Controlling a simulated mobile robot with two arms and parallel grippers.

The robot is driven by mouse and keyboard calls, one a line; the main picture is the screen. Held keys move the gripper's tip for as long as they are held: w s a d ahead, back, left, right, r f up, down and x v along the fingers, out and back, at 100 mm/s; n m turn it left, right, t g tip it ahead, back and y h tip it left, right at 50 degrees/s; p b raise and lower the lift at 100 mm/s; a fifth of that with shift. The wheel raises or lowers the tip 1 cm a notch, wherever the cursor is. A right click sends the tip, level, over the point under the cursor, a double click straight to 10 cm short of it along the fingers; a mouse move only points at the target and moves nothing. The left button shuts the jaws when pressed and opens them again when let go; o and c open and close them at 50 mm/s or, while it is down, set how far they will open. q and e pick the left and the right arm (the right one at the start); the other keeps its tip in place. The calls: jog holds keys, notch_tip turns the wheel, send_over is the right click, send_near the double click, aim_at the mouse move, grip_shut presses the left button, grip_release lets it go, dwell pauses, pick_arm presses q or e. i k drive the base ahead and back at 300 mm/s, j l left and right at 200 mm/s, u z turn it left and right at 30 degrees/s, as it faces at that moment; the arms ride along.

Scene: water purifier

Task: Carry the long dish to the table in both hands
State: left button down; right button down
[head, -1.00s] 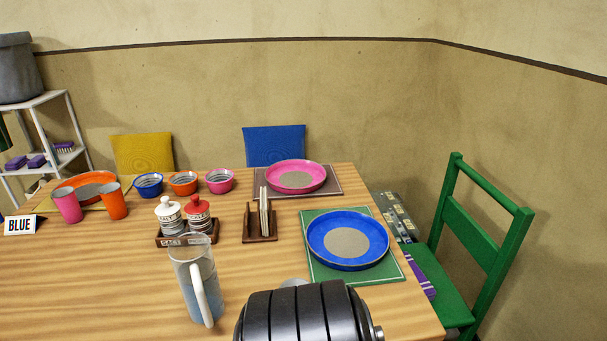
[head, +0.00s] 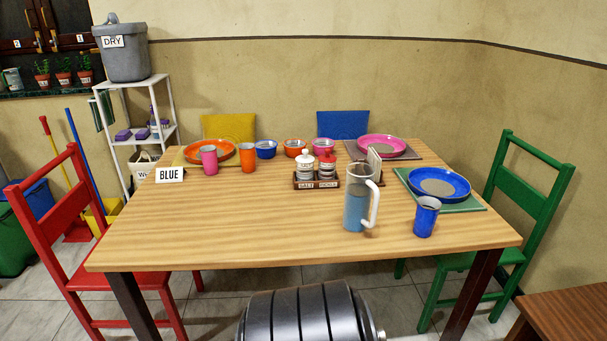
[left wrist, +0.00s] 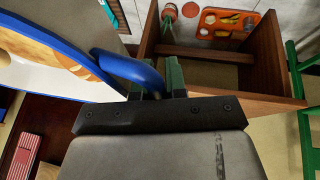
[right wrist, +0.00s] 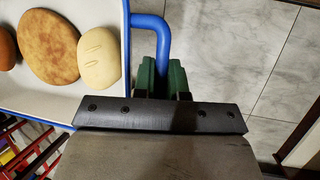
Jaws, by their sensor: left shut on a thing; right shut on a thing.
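The long dish is white inside with a blue rim. In the right wrist view the dish (right wrist: 55,98) carries several bread pieces, and my right gripper (right wrist: 163,78) is shut on its blue end handle (right wrist: 150,22). In the left wrist view the dish (left wrist: 50,75) is cut off at the left, and my left gripper (left wrist: 160,80) is shut on the other blue handle (left wrist: 122,68). The dish and both grippers are out of the head view. The wooden table (head: 240,225) stands ahead, its front half mostly bare.
A water pitcher (head: 357,200) and blue cup (head: 426,217) stand at the table's right. A salt and pepper caddy (head: 317,182), bowls, cups and plates fill the back. A red chair (head: 55,215) is left, a green chair (head: 530,170) right. Front left and centre are clear.

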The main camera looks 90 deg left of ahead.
aim_at(226, 203)
jog(key=u, duration=0.35)
jog(key=k+l+u, duration=0.1)
jog(key=u, duration=0.3)
jog(key=k+u, duration=0.15)
jog(key=u, duration=1.55)
